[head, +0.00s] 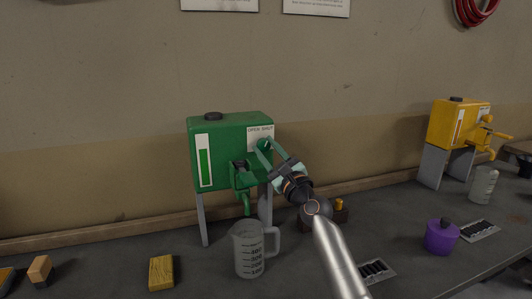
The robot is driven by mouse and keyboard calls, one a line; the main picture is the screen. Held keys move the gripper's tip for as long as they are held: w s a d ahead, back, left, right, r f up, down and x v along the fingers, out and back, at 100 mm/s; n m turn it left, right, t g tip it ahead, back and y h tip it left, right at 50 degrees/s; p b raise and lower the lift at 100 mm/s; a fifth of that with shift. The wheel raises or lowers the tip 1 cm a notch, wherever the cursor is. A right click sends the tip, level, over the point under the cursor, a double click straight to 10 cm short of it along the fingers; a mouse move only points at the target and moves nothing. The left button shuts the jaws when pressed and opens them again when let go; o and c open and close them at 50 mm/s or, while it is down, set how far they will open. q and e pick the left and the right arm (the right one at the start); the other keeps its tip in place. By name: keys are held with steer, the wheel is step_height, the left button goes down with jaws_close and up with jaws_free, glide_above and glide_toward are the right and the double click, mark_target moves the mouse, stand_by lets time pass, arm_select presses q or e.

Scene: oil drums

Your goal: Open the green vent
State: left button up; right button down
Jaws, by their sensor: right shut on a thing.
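The green drum (218,132) stands on grey legs at the middle of the bench, with a sight gauge on its front. A label reading "OPEN SHUT" sits at the upper right of its front, above the green vent knob (264,145). My right gripper (264,149) reaches in from the lower right and is shut on the green vent, its fingers hiding part of it. A green tap (242,178) points down below the vent. A clear measuring jug (249,249) stands in front of the drum, near the spout. My left gripper is not in view.
A yellow drum (458,125) stands at the right, with a clear container (482,184) near it. A purple container (440,237) sits at the right front. A yellow sponge-like block (161,272) and a wooden block (40,269) lie at the left front.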

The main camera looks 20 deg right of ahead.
steer(key=n+y, duration=0.1)
steer(key=n, duration=0.1)
steer(key=shift+d+n+g, duration=0.1)
steer(key=shift+n+g, duration=0.2)
steer(key=shift+g, duration=0.1)
steer(key=n+g, duration=0.1)
steer(key=n, duration=0.2)
steer(key=shift+r+y, duration=0.1)
steer(key=shift+y, duration=0.3)
steer(key=n+g+p, duration=0.1)
steer(key=n+p, duration=0.1)
steer(key=n, duration=0.1)
steer(key=shift+d+r+n+y, duration=0.1)
steer(key=shift+r+n+y, duration=0.05)
steer(key=shift+n+y, duration=0.2)
steer(key=shift+n+g, duration=0.3)
steer(key=shift+n, duration=0.15)
steer(key=n+g+p, duration=0.1)
steer(key=n+p, duration=0.2)
steer(key=shift+r+n+p, duration=0.15)
steer(key=shift+n+p, duration=0.2)
steer(key=shift+n, duration=0.05)
arm_select(q)
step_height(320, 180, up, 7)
steer(key=p, duration=0.1)
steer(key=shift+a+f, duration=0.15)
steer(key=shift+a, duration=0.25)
arm_select(e)
steer(key=shift+n+g, duration=0.5)
steer(key=shift+n, duration=0.3)
